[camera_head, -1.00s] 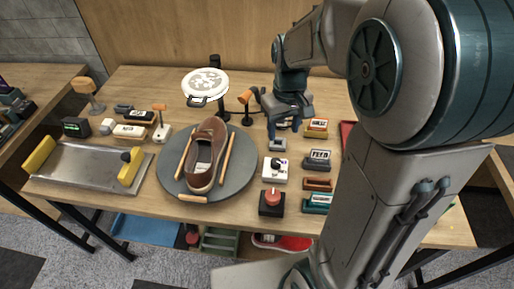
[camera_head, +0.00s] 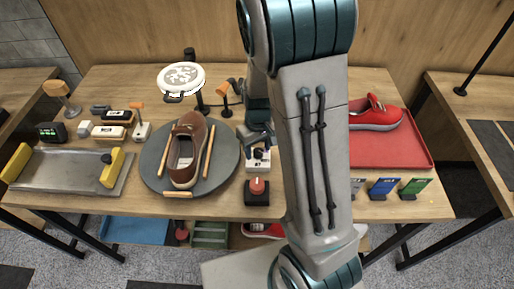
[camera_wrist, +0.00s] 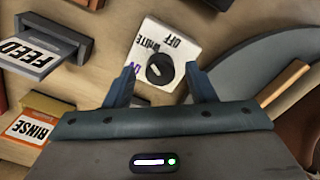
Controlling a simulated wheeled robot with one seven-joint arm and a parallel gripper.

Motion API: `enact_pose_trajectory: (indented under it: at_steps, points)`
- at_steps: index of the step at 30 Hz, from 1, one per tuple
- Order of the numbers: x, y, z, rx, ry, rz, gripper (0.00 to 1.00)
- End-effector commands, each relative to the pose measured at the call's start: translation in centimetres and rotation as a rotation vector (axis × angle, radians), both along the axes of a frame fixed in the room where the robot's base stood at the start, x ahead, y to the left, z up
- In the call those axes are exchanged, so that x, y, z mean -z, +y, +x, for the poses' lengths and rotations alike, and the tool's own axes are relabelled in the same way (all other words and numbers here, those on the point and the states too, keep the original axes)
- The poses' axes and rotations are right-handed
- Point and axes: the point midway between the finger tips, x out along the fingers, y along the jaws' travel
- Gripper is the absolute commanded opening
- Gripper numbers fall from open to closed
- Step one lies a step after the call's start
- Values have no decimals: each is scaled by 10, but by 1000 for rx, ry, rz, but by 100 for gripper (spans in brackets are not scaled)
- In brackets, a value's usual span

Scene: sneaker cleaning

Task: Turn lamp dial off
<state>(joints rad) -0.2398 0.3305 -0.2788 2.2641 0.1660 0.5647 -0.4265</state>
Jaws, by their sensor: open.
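The lamp dial is a black knob (camera_wrist: 160,69) on a white box (camera_wrist: 178,38). In the wrist view the box shows the words OFF and WHITE and a partly covered purple label. The knob has a white mark, but I cannot tell which label it points at. The box also stands on the table in the head view (camera_head: 258,162), partly hidden by my gripper. My gripper (camera_wrist: 159,80) is open, with its fingertips on either side of the knob in the wrist view. I cannot tell whether they touch it. The lamp's round white head (camera_head: 181,76) stands at the back left.
A red button on a black base (camera_head: 257,188) stands just in front of the dial box. A grey turntable (camera_head: 226,165) with a brown shoe (camera_head: 186,150) is to the left. A red tray (camera_head: 395,150) holds a red shoe.

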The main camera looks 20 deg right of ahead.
Motion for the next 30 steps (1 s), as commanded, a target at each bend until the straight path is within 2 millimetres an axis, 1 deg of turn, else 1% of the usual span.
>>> enact_pose_trajectory:
  at_steps: [3, 11, 14, 15, 16, 18, 19, 24, 30]
  points:
    - [5, 0, 0, 1, 1, 0, 51]
    - [6, 0, 0, 1, 0, 0, 51]
    - [6, 0, 0, 1, 0, 0, 26]
    - [6, 0, 0, 1, 0, 0, 14]
    - [6, 0, 0, 1, 0, 0, 6]
    - [6, 0, 0, 1, 0, 0, 6]
    - [6, 3, 0, -1, 0, 0, 6]
    - [6, 1, 0, 11, 0, 0, 6]
    - [5, 1, 0, 82, -1, 1, 6]
